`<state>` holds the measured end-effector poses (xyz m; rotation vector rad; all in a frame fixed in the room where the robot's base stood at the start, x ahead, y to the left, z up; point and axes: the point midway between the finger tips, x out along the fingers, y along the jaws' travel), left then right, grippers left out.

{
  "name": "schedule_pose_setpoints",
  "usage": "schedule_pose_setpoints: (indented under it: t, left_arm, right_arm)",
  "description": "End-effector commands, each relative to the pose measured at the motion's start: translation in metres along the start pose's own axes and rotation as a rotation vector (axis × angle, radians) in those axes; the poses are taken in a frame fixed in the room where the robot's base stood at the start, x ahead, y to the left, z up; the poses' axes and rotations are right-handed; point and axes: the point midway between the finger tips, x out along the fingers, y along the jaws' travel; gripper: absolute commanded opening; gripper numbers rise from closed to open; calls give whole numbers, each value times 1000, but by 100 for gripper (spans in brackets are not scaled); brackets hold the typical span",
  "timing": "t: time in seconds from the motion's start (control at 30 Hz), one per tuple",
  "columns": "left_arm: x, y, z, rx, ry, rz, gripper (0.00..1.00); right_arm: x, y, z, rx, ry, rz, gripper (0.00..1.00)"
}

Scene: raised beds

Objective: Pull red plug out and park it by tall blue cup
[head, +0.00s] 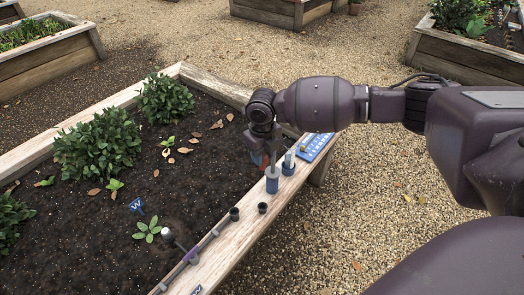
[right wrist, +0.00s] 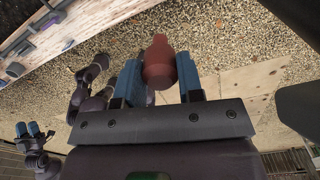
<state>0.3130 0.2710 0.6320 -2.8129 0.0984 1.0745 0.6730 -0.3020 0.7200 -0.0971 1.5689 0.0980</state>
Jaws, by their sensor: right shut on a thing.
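My right gripper (right wrist: 160,82) is shut on the red plug (right wrist: 158,62), which stands between its two blue fingers in the right wrist view. In the head view the right gripper (head: 264,152) points down over the bed's wooden rim, and a little red shows beneath it, mostly hidden. A tall blue-grey cup (head: 272,180) stands on the rim just in front of the gripper. I cannot tell whether the plug touches the rim. My left gripper (right wrist: 34,130) shows small at the left of the right wrist view; its opening is unclear.
A blue cup with a white item (head: 289,166) and a blue tray (head: 316,145) are farther along the rim (head: 240,240). Two small dark cups (head: 262,207) (head: 234,213) and a thin pipe with a purple piece (head: 190,255) lie nearer.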

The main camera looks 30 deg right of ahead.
Motion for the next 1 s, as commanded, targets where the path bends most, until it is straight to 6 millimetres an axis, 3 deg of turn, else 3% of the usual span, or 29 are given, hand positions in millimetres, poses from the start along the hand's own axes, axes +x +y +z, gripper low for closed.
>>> schedule_pose_setpoints:
  t: [1.0]
  left_arm:
    - [5,3,-1,34,13,5,43]
  right_arm:
    - [42,0,0,0,2,0,12]
